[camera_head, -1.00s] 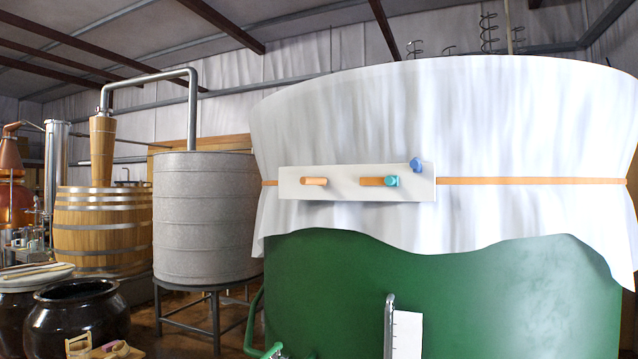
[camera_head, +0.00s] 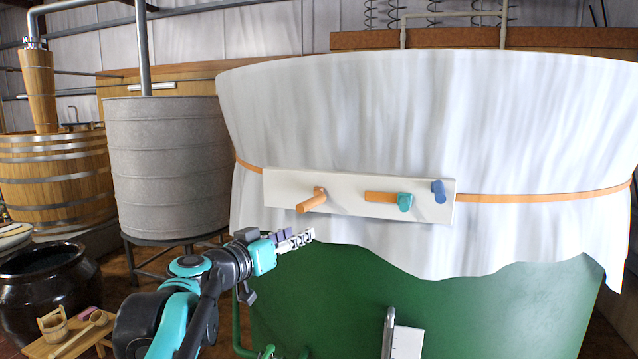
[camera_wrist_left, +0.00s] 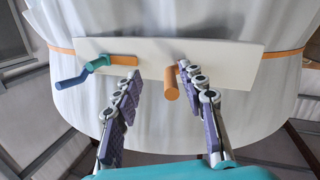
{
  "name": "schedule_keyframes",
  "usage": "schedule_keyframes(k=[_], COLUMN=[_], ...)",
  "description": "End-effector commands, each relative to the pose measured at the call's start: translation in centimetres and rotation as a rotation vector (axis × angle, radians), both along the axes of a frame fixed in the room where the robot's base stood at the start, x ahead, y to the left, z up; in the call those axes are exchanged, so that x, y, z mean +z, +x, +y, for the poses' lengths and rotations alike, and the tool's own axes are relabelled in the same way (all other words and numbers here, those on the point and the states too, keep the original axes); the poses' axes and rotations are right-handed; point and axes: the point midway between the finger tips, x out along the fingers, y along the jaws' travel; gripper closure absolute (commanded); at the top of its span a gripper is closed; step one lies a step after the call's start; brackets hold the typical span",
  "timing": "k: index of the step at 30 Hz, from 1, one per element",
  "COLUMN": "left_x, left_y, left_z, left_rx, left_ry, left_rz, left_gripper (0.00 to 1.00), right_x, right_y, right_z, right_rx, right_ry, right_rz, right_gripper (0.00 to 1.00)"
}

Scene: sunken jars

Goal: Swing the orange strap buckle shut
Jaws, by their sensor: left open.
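The orange buckle lever (camera_head: 312,202) sticks out from the left part of a pale plate (camera_head: 345,207) on the cloth-covered vat. Its free end points toward me and down-left. In the wrist view the orange lever (camera_wrist_left: 171,88) shows in the space between the fingers, closer to the right one. My left gripper (camera_head: 306,237) is open and empty, below the lever in the head view. In the wrist view my left gripper's (camera_wrist_left: 158,74) two purple-padded fingers reach up toward the plate. Contact with the lever cannot be told. My right gripper is out of view.
Right of the lever, the plate carries an orange bar with a teal piece (camera_head: 405,202) and a blue handle (camera_head: 438,191). An orange strap (camera_head: 540,198) circles the white cloth. A grey metal tank (camera_head: 165,165) and a dark jar (camera_head: 40,290) stand left.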

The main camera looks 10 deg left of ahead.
Motion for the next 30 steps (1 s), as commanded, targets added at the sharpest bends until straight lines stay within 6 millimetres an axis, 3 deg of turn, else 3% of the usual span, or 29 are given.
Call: schedule_keyframes(k=[1, 5, 18, 23, 30], left_x=[2.1, 3.7, 3.6, 3.6, 3.5], left_y=[0.5, 1.3, 7.3, 8.5, 8.6], left_z=[0.8, 1.8, 0.0, -0.4, -0.4], left_rx=[0.015, 0.034, 0.033, 0.034, 0.035], left_ry=[-0.005, -0.010, -0.010, -0.010, -0.010], left_rz=[-0.022, -0.055, -0.057, -0.057, -0.056], left_gripper=[0.59, 0.59, 0.59, 0.59, 0.59], right_x=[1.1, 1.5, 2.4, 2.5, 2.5], right_y=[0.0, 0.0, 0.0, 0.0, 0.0], right_z=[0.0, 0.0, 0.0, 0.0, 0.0], right_rx=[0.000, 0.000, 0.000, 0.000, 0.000], right_ry=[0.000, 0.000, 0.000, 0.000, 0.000], right_rz=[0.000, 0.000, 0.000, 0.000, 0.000], right_gripper=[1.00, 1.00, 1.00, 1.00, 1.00])
